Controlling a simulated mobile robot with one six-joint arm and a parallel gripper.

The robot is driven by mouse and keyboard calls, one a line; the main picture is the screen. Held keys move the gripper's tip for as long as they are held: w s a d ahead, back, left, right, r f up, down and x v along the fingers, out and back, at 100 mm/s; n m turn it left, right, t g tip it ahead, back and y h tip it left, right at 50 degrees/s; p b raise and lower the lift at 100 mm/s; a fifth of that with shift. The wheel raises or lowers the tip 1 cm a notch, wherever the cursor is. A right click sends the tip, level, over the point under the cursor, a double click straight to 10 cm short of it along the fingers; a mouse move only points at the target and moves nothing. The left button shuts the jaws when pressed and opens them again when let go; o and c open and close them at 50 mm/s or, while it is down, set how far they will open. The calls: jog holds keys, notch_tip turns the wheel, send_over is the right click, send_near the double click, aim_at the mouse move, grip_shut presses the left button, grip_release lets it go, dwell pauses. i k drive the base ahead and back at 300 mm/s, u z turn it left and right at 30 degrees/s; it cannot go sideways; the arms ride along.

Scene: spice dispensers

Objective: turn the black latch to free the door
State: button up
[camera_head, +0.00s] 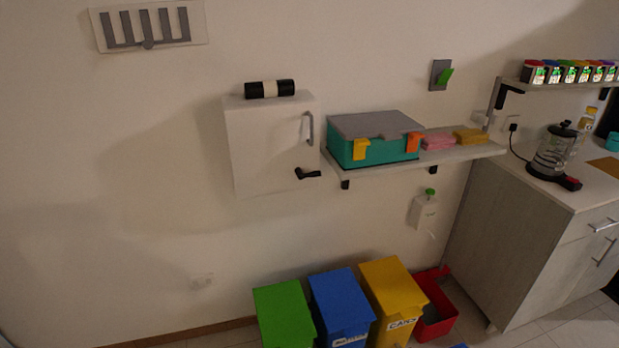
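A white wall cabinet (270,145) hangs on the wall left of the shelf, its front door closed. The black latch (307,173) sits near the lower right of the door, its lever pointing roughly sideways. A grey vertical handle (309,128) is above the latch at the door's right edge. My gripper is not in view.
A teal box with a grey lid (375,150) stands on the shelf (462,154) to the right. Green (284,312), blue (341,303) and yellow (392,290) bins stand below.

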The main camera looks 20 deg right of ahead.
aim_at(316, 173)
jog(key=k, duration=1.35)
jog(key=u, duration=0.2)
jog(key=i, duration=0.35)
jog(key=u, duration=0.65)
jog(key=i, duration=1.15)
jog(key=u, duration=0.35)
